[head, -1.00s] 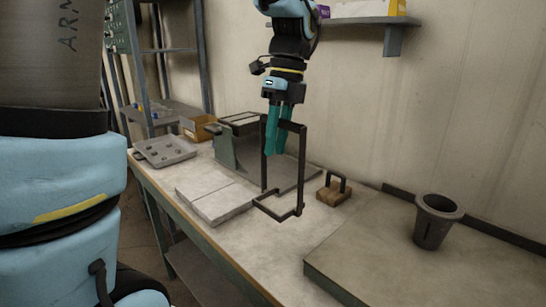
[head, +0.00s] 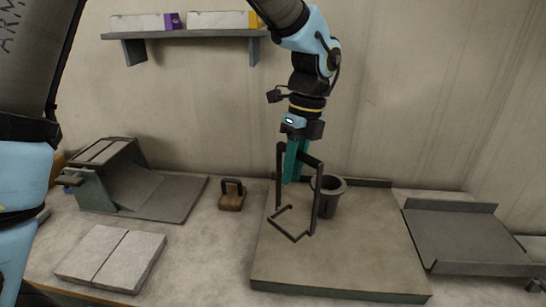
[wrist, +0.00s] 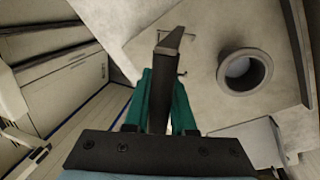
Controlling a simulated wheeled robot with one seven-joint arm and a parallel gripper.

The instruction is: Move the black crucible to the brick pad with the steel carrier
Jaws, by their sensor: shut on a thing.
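My gripper (head: 293,178) is shut on the top bar of the dark steel carrier (head: 316,198), which hangs upright with its open square foot at the bottom. In the wrist view the teal fingers close around the carrier's bar (wrist: 168,48). The black crucible (head: 331,206) stands upright on the grey slab at the right, behind the carrier's right upright. In the wrist view the crucible (wrist: 245,70) is right of the carrier, apart from it, and its mouth shows. The brick pad (head: 137,262), two pale bricks side by side, lies at the front left, empty.
The grey slab (head: 340,272) has free room in front of the carrier. A wooden block with a dark handle (head: 231,199) stands left of it. A metal box with a tray (head: 165,195) is at the back left. A low grey tray (head: 465,235) lies at the right.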

